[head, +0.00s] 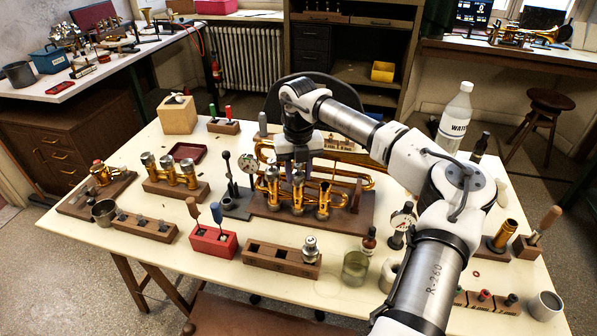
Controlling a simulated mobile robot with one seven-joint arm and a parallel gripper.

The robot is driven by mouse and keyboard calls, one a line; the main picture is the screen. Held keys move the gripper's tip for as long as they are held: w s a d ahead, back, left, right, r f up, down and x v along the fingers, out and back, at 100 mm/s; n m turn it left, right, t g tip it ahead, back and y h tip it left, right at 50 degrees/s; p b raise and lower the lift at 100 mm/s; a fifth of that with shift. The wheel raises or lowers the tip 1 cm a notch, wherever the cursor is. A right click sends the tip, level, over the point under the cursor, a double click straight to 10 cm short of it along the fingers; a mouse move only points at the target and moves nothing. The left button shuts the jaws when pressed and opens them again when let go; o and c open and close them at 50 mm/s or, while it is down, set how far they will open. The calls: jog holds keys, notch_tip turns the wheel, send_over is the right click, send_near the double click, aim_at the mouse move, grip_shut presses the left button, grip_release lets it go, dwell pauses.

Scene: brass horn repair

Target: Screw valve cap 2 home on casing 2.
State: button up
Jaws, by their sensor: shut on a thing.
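A brass horn (345,190) lies on a wooden board on the table, with three upright valve casings in a row at its near side. My gripper (298,176) points straight down over the middle one, casing 2 (298,199). It is shut, its fingers right at the top of that casing. What it grips, valve cap 2, is mostly hidden between the fingers. I cannot tell whether the cap is seated or level on the casing. The casings to the left (272,188) and right (323,200) stand close beside my fingers.
A wooden block (270,259) with square slots and a silver part (310,250) stands in front of the horn. A red tool block (212,241), a glass jar (355,268) and a dial gauge (402,222) are near. A water bottle (455,118) stands behind my arm.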

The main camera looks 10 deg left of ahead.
jog(key=m, duration=0.4)
jog(key=shift+b, duration=0.35)
jog(key=m+b, duration=0.1)
jog(key=m, duration=0.4)
jog(key=shift+f+m+b, duration=0.1)
jog(key=shift+m+b, duration=0.3)
jog(key=m+b, duration=0.1)
jog(key=m, duration=0.3)
jog(key=shift+m, duration=0.3)
